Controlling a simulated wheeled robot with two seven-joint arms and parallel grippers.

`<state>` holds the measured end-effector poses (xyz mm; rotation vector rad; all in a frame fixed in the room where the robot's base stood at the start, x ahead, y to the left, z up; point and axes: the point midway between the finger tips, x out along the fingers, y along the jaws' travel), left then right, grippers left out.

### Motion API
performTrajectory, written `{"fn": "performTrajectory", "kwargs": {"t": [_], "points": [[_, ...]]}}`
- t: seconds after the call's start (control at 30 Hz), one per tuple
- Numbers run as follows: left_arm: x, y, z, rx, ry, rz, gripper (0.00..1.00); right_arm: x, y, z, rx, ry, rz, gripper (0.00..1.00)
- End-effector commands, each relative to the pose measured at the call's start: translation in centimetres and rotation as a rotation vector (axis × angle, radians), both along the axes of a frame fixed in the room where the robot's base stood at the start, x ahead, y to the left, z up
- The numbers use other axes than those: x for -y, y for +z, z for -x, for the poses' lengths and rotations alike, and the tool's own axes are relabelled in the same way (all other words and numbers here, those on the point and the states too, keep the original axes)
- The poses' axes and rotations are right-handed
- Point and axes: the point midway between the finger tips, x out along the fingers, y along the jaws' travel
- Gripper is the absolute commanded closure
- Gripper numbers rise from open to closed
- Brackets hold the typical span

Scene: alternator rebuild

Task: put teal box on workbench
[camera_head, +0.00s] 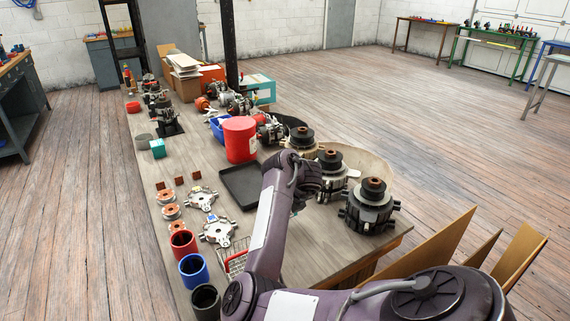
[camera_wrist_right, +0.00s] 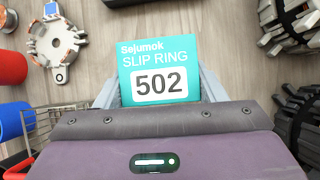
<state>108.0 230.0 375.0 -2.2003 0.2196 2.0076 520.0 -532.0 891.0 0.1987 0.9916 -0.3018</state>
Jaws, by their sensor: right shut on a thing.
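In the right wrist view a teal box (camera_wrist_right: 160,58) labelled "Slip Ring 502" sits between the two fingers of my right gripper (camera_wrist_right: 158,88), which is shut on it. Its printed face shows to the camera. The workbench (camera_head: 312,250) is below and around it, and I cannot tell whether the box touches the top. In the head view my right forearm and wrist hide most of the gripper (camera_head: 298,208) and the box, near the bench's right part. My left gripper is not in view.
Alternators (camera_head: 370,206) line the bench's right edge. A black tray (camera_head: 240,186), red canister (camera_head: 240,139), silver housings (camera_head: 218,231), a wire basket (camera_head: 236,258) and red, blue and black cups (camera_head: 193,270) stand nearby. Bare bench shows in front of the right gripper.

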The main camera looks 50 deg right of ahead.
Motion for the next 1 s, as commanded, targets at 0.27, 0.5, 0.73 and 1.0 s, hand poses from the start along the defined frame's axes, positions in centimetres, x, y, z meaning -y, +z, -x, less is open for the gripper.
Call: {"fn": "performTrajectory", "kwargs": {"t": [0.27,0.5,0.73,1.0], "points": [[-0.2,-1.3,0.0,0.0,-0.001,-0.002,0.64,0.0,-3.1,0.0,-0.001,-0.001,-0.001,0.61],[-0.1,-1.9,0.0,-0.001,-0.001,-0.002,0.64,0.0,-5.5,0.0,0.002,-0.001,0.001,0.61],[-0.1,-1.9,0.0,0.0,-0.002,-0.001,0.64,0.1,-5.5,0.0,0.0,-0.002,0.001,0.61],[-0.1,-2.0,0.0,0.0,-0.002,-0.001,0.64,0.1,-5.6,0.0,0.0,-0.002,0.001,0.14]]}}
